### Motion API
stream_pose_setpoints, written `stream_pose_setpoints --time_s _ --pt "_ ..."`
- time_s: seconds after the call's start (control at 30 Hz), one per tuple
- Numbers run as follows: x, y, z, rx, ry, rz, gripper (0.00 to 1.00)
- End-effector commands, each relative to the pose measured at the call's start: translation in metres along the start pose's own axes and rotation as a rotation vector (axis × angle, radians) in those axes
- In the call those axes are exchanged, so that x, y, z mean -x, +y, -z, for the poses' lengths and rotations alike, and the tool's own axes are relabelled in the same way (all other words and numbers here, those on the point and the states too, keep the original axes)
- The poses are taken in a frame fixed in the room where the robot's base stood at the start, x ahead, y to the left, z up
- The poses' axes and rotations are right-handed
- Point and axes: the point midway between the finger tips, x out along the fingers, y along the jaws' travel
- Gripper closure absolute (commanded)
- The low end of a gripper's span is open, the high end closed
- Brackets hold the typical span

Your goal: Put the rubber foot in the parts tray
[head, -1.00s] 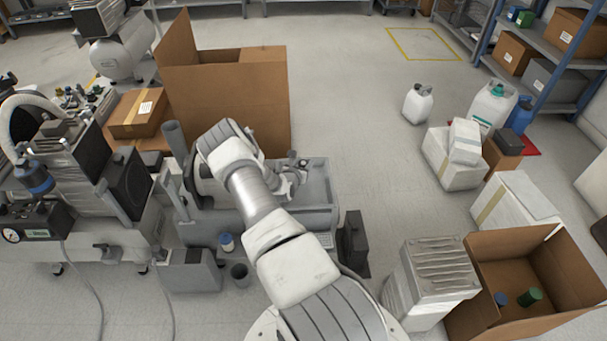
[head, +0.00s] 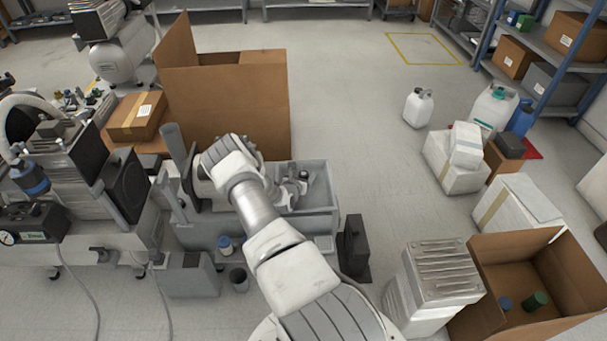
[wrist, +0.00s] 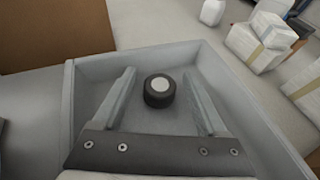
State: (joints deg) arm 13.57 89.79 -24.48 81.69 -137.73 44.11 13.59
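The rubber foot (wrist: 159,90) is a short black cylinder with a pale round top. In the wrist view it stands upright on the floor of the grey tray (wrist: 105,68), near the far wall. My gripper (wrist: 160,72) is open, with one finger on each side of the foot in the picture and a clear gap to both. I cannot tell how high the fingertips are above the tray floor. In the head view my gripper (head: 291,190) is over the grey tray (head: 312,224), partly hidden by my arm. A small dark piece, apparently the foot (head: 304,175), shows beside it.
A tall open cardboard box (head: 225,110) stands behind the tray. Compressor equipment (head: 70,180) crowds the left. A small cup with a blue top (head: 225,244) and a dark cup (head: 239,278) stand in front. Another open box (head: 525,270) is at right.

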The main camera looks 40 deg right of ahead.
Motion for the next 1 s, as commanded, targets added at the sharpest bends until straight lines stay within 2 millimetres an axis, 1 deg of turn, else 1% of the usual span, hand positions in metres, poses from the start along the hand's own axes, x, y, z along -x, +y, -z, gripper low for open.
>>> stream_pose_setpoints --time_s 0.13,0.27,0.37,0.7,0.83,1.0 --pt "0.000 0.000 -0.001 0.000 0.000 0.000 0.25" --pt "0.004 0.000 -0.005 0.000 0.000 0.000 0.25" --pt "0.018 0.001 -0.006 0.000 0.002 0.000 0.25" --pt "0.089 0.001 -0.007 0.002 0.002 -0.001 0.25" --pt "0.108 0.001 -0.005 0.002 0.001 -0.001 0.25" --pt "0.120 0.000 -0.004 0.001 0.001 -0.001 0.25"
